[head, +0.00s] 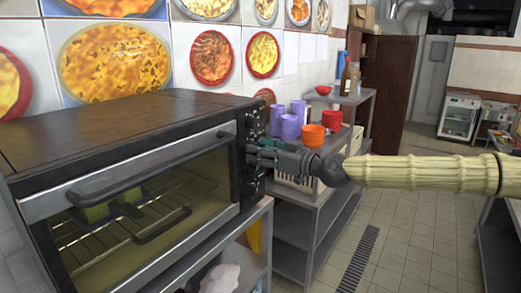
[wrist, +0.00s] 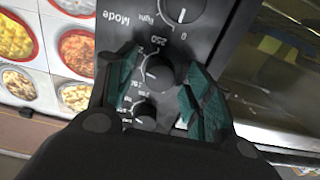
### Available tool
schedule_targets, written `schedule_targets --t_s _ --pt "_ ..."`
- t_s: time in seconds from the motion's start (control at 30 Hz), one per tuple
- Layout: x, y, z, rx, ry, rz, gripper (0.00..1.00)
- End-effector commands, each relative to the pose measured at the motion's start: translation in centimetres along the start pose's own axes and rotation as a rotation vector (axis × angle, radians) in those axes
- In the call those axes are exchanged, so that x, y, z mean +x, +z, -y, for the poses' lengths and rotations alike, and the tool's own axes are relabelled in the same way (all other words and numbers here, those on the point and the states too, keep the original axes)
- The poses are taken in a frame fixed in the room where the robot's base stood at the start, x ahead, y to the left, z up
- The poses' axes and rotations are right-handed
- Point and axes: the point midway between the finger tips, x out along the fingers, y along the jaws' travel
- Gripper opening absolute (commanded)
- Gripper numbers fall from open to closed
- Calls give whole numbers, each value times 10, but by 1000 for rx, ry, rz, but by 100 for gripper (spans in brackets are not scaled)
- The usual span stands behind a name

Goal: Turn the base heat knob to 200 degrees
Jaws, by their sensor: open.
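The toaster oven (head: 130,160) stands at the left in the head view, with a black control panel (head: 252,125) on its right-hand front. The wrist view shows round black knobs on this panel. A middle knob (wrist: 160,72) has small numbers around it, including what looks like 250. A smaller-looking knob (wrist: 146,110) sits below it. My gripper (wrist: 163,78) is open, with its green-lined fingers on either side of the middle knob; contact cannot be told. In the head view my gripper (head: 268,153) is at the panel. No base-heat label is readable, and the exact knob setting is unclear.
Another knob (wrist: 184,8) sits above in the wrist view. The oven door handle (head: 135,175) is left of my gripper. Purple cups (head: 290,125) and an orange bowl (head: 313,135) stand on a metal shelf behind. Tiled floor (head: 410,240) is open at the right.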

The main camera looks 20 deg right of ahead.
Motion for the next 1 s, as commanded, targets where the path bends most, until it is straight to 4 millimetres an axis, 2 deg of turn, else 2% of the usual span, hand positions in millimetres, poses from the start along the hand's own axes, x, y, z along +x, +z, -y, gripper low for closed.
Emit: schedule_targets --t_s 0.3,0.5,0.57,0.77,1.0 --pt "1 0 0 0 0 0 52" --pt "1 0 0 -1 0 0 16" --pt "1 0 0 -1 0 0 6" --pt "1 2 0 13 1 -1 6" --pt "1 4 0 123 1 -3 6"
